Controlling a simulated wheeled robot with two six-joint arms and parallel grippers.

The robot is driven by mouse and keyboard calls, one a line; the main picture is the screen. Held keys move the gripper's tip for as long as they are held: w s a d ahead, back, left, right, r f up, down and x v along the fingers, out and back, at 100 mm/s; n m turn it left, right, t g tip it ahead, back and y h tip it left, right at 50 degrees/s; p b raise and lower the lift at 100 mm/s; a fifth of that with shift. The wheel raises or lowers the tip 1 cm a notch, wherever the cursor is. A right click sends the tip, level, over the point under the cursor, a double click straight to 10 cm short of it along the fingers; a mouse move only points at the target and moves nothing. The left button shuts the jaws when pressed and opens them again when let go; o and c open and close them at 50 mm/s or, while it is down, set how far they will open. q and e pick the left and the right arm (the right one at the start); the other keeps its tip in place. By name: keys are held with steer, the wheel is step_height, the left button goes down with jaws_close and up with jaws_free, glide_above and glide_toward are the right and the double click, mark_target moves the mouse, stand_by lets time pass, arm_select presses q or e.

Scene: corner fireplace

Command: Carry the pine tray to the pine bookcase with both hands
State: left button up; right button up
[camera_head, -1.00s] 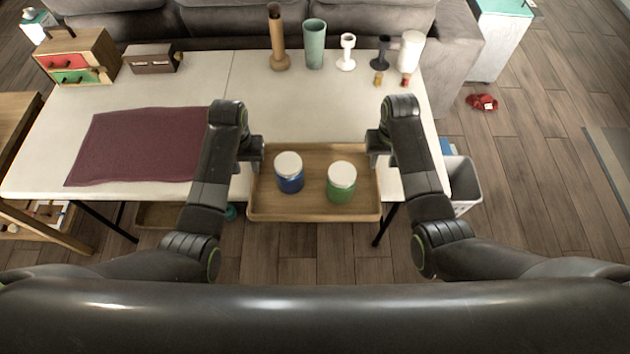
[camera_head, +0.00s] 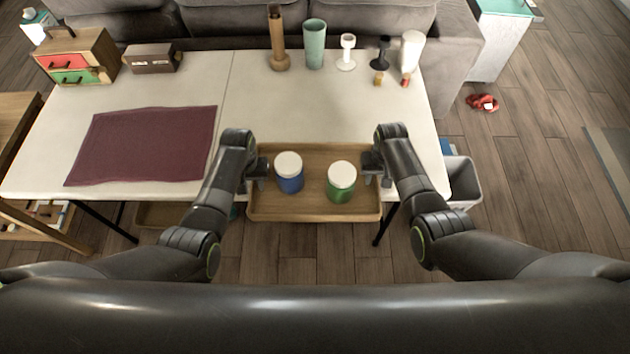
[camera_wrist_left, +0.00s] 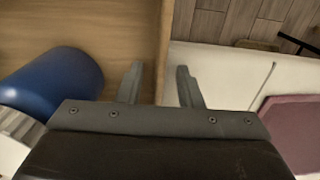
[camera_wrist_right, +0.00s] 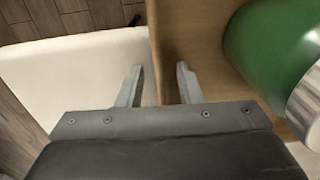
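The pine tray (camera_head: 314,210) lies at the front edge of the white table, its near side reaching past the edge. A blue jar (camera_head: 289,174) and a green jar (camera_head: 341,182), both with white lids, stand in it. My left gripper (camera_head: 262,172) is at the tray's left wall; in the left wrist view its open fingers (camera_wrist_left: 160,85) stand on either side of that wall. My right gripper (camera_head: 372,170) is at the right wall; in the right wrist view its open fingers (camera_wrist_right: 160,85) straddle the wall. The pine bookcase is not identifiable in view.
A maroon cloth (camera_head: 145,146) lies on the white table (camera_head: 250,100) at left. A small drawer chest (camera_head: 76,58), a brown box (camera_head: 152,58) and several vases and candle holders stand along the back. A grey bin (camera_head: 462,180) stands on the floor at right.

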arm_select(q)
jaws_close()
arm_select(e)
jaws_close()
arm_select(q)
steer(key=shift+r, duration=0.2)
arm_select(e)
steer(key=shift+w+r, duration=0.1)
steer(key=shift+r, duration=0.1)
